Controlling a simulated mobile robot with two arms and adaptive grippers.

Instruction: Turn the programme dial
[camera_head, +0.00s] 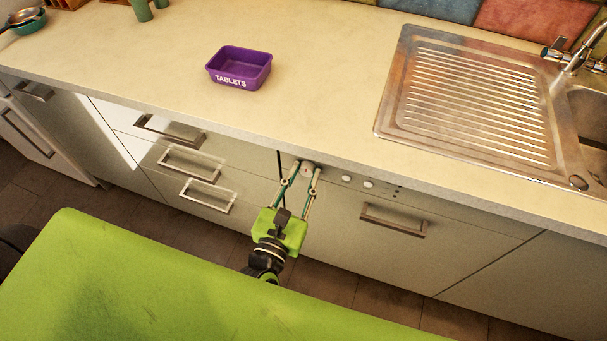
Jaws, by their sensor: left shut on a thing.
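The programme dial (306,170) is a small round pale knob at the left end of the dishwasher's control strip, just under the worktop edge. My left gripper (305,167) reaches up to it from below, with a thin finger on each side. It is shut on the dial. The dial's marking and angle are too small to make out. The dishwasher front (380,240) is closed, with a bar handle (393,220). My right gripper does not show.
Two small round buttons (357,181) sit right of the dial. Drawers with bar handles (188,164) stand to the left. On the worktop (310,85) are a purple tablets tub (239,67) and a steel sink with drainer (470,95). My green body fills the lower left.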

